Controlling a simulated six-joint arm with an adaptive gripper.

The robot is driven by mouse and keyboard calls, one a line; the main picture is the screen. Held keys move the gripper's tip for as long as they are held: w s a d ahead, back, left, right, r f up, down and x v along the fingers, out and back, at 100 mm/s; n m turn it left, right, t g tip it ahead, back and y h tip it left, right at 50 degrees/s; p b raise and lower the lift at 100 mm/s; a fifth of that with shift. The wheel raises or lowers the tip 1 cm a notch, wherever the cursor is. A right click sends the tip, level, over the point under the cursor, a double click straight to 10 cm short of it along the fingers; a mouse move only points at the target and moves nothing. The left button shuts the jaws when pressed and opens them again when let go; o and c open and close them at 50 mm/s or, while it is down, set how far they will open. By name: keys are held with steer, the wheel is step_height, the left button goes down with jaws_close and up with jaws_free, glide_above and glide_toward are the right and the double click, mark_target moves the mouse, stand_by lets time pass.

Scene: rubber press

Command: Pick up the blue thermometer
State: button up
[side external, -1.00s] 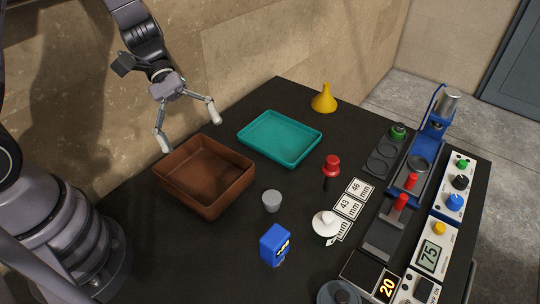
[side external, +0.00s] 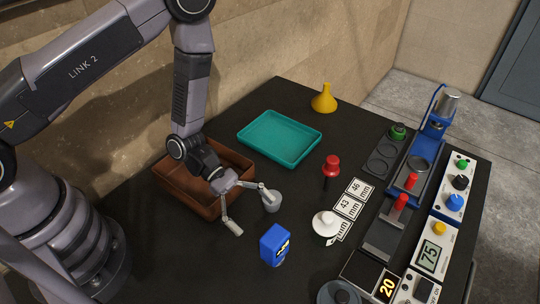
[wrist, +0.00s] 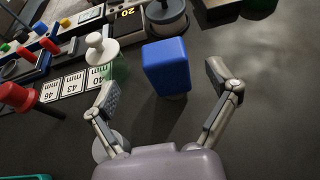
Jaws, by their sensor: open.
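My gripper (side external: 250,209) is open and empty, up and to the left of the thermometer in the side view. Its spread fingers (wrist: 165,85) also show in the wrist view.
A grey cup (side external: 272,203) is close beside one finger. A white-knobbed piece (side external: 325,222) stands right of the thermometer. The brown bin (side external: 176,184) is behind my gripper. The teal tray (side external: 281,138), red-knobbed tool (side external: 331,166) and yellow funnel (side external: 324,99) are farther back.

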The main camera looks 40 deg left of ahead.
mark_target(274, 235)
steer(key=x, duration=0.5)
steer(key=shift+s+d, duration=0.15)
steer(key=shift+d, duration=0.25)
steer(key=shift+c, duration=0.3)
steer(key=c, duration=1.2)
steer(key=shift+c, duration=0.2)
